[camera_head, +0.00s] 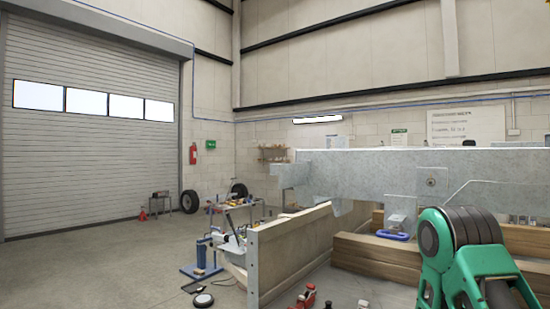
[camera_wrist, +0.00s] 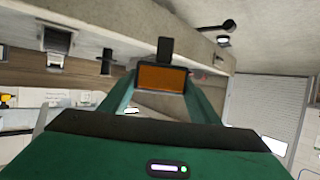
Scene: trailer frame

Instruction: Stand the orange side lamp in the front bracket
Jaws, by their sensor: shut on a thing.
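My gripper (camera_wrist: 162,92) shows in the wrist view with its two green fingers closing in from both sides. It is shut on the orange side lamp (camera_wrist: 161,79), an orange rectangle in a dark surround. A dark upright block (camera_wrist: 165,50) shows just beyond the lamp; I cannot tell whether it is part of the lamp or a separate part touching it. Two dark-fronted fittings (camera_wrist: 58,40) (camera_wrist: 107,61) sit along the pale frame to the left; I cannot tell which fitting is the front bracket. In the head view the lamp and gripper fingers are not visible.
The grey trailer beam (camera_head: 370,170) crosses the right side of the head view above wooden timbers (camera_head: 375,255). A wooden board (camera_head: 290,250) stands in front. My green arm fills the lower right.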

